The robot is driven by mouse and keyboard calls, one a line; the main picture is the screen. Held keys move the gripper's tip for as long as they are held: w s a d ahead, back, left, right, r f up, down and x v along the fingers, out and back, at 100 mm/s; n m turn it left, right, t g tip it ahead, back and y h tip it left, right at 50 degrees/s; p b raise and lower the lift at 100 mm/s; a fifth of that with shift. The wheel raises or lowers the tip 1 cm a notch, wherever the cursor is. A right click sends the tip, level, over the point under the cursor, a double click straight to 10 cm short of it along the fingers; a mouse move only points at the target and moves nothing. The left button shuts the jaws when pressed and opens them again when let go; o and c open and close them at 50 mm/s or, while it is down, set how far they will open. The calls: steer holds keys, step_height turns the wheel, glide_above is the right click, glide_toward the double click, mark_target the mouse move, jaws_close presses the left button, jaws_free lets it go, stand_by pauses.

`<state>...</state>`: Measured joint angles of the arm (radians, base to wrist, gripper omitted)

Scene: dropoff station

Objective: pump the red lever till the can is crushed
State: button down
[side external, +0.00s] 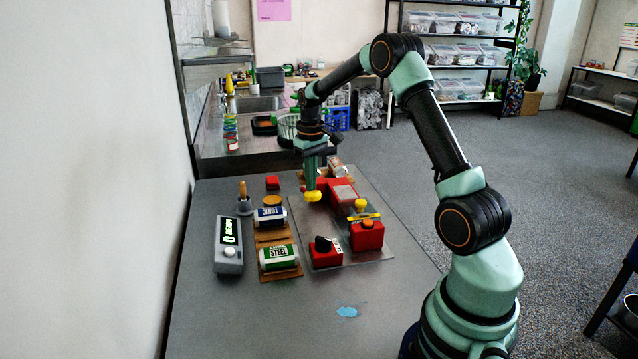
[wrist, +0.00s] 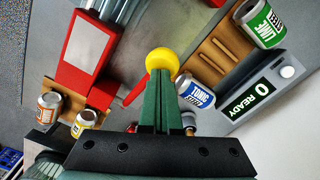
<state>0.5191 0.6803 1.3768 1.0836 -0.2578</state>
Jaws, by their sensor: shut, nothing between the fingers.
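The red lever (wrist: 135,92) ends in a yellow knob (wrist: 162,62) and reaches out from the red crusher (wrist: 85,45), which has a pale plate on top. The crusher also shows in the side view (side external: 337,191), with the knob (side external: 312,196) at its left. My gripper (side external: 311,187) points down with its fingers shut and nothing between them. In the wrist view its fingertips (wrist: 160,82) overlap the knob; I cannot tell whether they touch it. No can is visible inside the crusher; its inside is hidden. A grey counter (side external: 229,240) reads "0 READY".
A blue tonic can (side external: 270,217) and a green-and-white lime can (side external: 278,257) lie on a wooden rack.

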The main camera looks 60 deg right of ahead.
mark_target(312, 199)
stand_by(0.7)
steer(key=shift+s+a+f, duration=0.15)
steer(key=shift+f, duration=0.5)
steer(key=shift+s+a+f, duration=0.1)
steer(key=shift+a+f, duration=0.05)
steer(key=shift+f, duration=0.55)
steer(key=shift+s+a+f, duration=0.1)
steer(key=shift+f, duration=1.15)
steer(key=shift+w+d+r, duration=0.1)
steer(key=shift+d+r, duration=0.05)
steer(key=shift+r, duration=0.75)
steer(key=shift+w+d+r, duration=0.1)
steer(key=shift+w+r, duration=0.05)
steer(key=shift+r, duration=0.75)
steer(key=shift+w+d+r, duration=0.1)
steer(key=shift+d+r, duration=0.05)
steer(key=shift+r, duration=0.75)
